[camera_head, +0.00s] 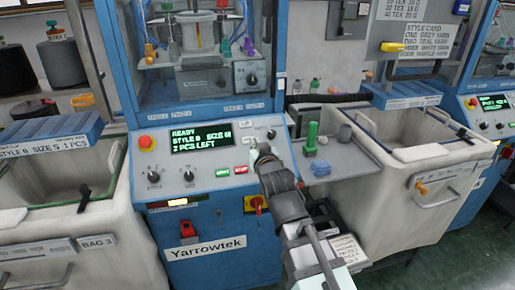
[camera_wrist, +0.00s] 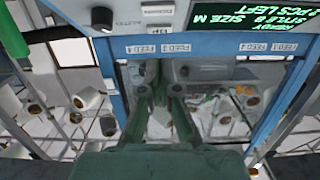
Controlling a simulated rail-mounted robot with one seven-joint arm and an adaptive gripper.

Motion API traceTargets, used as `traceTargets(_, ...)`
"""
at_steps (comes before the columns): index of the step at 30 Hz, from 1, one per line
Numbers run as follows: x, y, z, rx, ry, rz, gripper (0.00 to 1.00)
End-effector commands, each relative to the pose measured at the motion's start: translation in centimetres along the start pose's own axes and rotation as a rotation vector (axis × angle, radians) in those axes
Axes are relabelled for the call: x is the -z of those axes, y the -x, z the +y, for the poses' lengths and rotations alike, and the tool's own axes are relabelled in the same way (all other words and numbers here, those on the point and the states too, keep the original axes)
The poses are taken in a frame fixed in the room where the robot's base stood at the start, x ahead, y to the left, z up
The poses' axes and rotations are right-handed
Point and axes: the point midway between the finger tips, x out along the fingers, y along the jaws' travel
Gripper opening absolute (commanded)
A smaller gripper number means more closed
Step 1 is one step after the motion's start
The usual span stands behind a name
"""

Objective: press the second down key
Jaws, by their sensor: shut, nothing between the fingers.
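The blue machine's control panel (camera_head: 160,165) is in the middle of the head view. The display also shows in the wrist view (camera_wrist: 262,35), at the upper right. My gripper (camera_head: 261,151) is in front of the panel's right part, right of the display; I cannot tell whether it touches the panel. In the wrist view my gripper (camera_wrist: 158,80) is shut with nothing held. Small pale labels (camera_head: 246,125) show beside the display. I cannot make out the down keys; my gripper covers part of that area.
Green and red buttons (camera_head: 231,171) and a red round button (camera_head: 147,142) are on the panel. A grey side shelf (camera_head: 345,160) at right holds a green peg (camera_head: 311,137) and a blue block (camera_head: 320,168). White bins stand on both sides.

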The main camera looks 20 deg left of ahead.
Motion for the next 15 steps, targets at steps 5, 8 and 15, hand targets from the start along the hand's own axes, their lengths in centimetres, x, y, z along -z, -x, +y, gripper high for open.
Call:
traceTargets(5,0.2,-4.2,0.0,-0.001,0.000,-0.002,0.00)
traceTargets(8,0.1,-6.0,0.0,-0.001,0.000,-0.003,0.00)
traceTargets(15,-2.1,-7.6,0.0,0.000,0.000,-0.002,0.00)
